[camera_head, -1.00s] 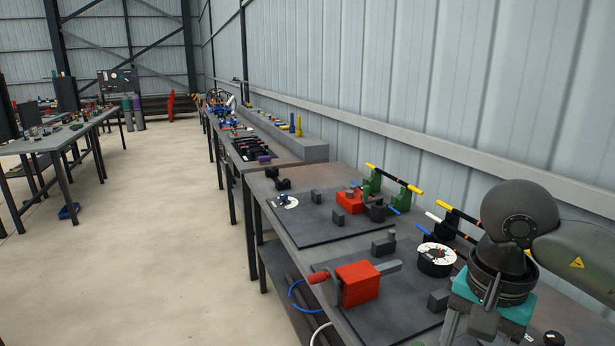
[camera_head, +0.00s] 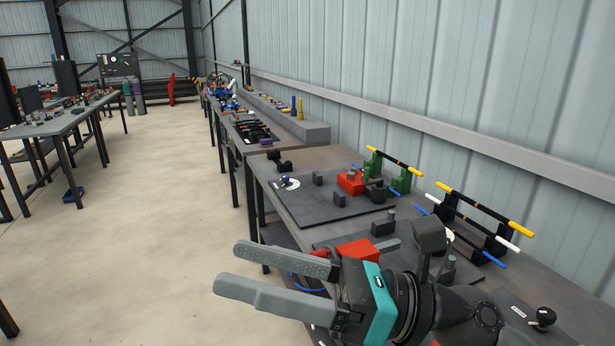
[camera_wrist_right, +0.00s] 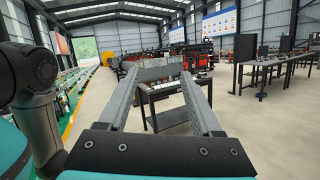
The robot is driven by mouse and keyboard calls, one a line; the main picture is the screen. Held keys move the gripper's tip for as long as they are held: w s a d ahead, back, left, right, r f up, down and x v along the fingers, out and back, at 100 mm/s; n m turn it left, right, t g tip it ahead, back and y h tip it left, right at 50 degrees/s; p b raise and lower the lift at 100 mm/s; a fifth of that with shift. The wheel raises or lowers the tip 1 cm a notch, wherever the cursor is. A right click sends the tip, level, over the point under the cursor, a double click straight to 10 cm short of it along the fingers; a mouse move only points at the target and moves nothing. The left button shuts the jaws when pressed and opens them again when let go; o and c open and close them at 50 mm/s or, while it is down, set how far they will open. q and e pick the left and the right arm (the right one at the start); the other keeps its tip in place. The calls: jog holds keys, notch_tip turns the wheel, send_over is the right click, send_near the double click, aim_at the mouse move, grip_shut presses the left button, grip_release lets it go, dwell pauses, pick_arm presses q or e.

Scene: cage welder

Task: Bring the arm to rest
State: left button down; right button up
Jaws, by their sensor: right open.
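My right gripper (camera_head: 275,277) is in the lower middle of the head view, with its two grey fingers pointing left past the workbench's front edge. The fingers are apart with nothing between them. In the right wrist view the open fingers (camera_wrist_right: 158,85) frame the hall floor and a distant table. The near workbench (camera_head: 325,158) runs along the wall beneath and behind my right arm. My right wrist and forearm cover part of the bench and of the red clamp block (camera_head: 357,250). My left gripper is not in view.
A dark plate (camera_head: 330,215) on the bench carries a second red block (camera_head: 350,182) and small dark blocks. Racks with yellow-ended rods (camera_head: 487,207) stand near the wall. A further bench (camera_head: 60,125) stands at left.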

jog(key=w+d+f+m+t+h, duration=0.1)
jog(key=w+d+m+t+h, duration=0.45)
jog(key=m+t, duration=0.65)
jog(key=w+d+m+t+h, duration=0.5)
jog(key=d+m+t, duration=0.15)
jog(key=m, duration=0.95)
jog(key=d+f+m+g+h, duration=0.2)
jog(key=d+f+m+h, duration=0.25)
jog(key=f+m, duration=0.35)
jog(key=d+f+m+g+h, duration=0.3)
jog(key=f+m+h, duration=0.3)
jog(key=f, duration=0.4)
jog(key=s+d+f+m+g, duration=0.1)
jog(key=s+f+m+g, duration=0.8)
jog(key=s+f, duration=0.95)
jog(key=s+f+n+g, duration=0.1)
jog(key=s+f+g, duration=0.1)
jog(key=f, duration=0.8)
jog(key=s+f+n+g, duration=0.1)
jog(key=s+f+g, duration=0.1)
jog(key=f, duration=0.9)
jog(key=s+d+f+b, duration=0.1)
jog(key=s+d+f, duration=0.2)
jog(key=s+f, duration=1.1)
jog(key=shift+s+f+n+g, duration=0.35)
jog(key=shift+s+g, duration=0.1)
jog(key=shift+s, duration=0.2)
